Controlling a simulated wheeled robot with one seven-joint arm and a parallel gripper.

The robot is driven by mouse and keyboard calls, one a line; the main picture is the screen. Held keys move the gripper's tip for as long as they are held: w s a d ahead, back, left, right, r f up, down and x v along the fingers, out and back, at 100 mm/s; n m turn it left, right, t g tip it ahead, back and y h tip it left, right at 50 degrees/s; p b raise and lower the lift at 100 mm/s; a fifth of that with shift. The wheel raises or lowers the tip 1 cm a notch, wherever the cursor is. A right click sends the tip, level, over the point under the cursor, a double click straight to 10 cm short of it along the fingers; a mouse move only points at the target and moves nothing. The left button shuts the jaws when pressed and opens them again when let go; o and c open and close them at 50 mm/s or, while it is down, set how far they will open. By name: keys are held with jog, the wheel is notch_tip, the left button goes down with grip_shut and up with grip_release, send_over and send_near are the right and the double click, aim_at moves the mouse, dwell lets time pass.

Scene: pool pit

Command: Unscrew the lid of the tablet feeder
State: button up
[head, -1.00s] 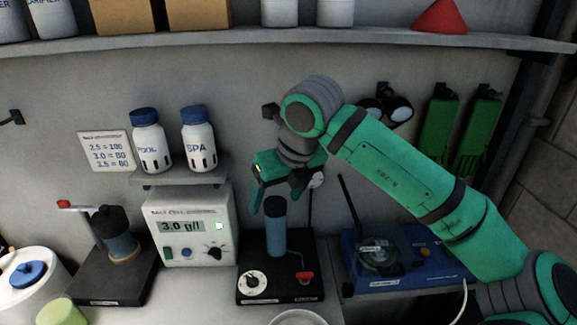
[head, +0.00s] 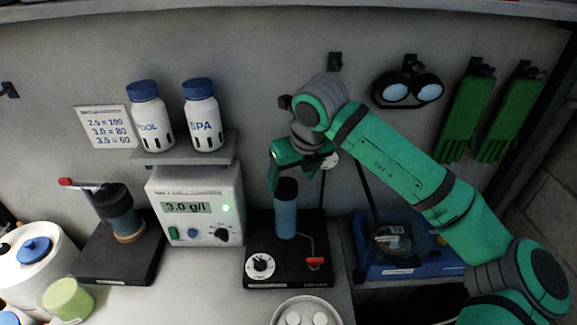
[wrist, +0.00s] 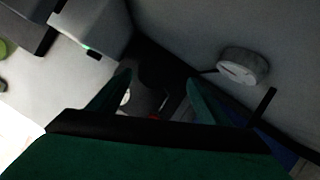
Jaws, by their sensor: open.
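The tablet feeder appears to be the blue upright cylinder (head: 286,218) on a black base with a white dial and a red-handled lever. Its dark lid (head: 286,189) is on top in the head view. My gripper (head: 298,176) is open and hangs at the lid, with one finger just left of it. The other finger is hard to make out, and contact cannot be told. In the wrist view, both fingers (wrist: 158,82) stand apart with a dark round shape, probably the lid (wrist: 155,68), between and beyond them.
A grey meter (head: 195,205) stands left of the feeder, under a shelf with two white bottles (head: 203,115). A black stand with a crank (head: 118,215) is further left. A blue device (head: 405,245) is at right. A round dish (head: 305,302) lies in front.

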aim_at(286, 184)
jog(key=shift+w+a+f, duration=0.3)
jog(key=shift+a+f, duration=0.05)
jog(key=shift+f, duration=0.25)
jog(key=shift+w+a+f, duration=0.25)
jog(key=shift+a+f, duration=0.05)
jog(key=shift+f, duration=0.3)
jog(key=shift+w+a+f, duration=0.15)
jog(key=shift+w+f, duration=0.05)
jog(key=shift+a, duration=0.15)
jog(key=c, duration=1.1)
jog(key=shift+d, duration=0.2)
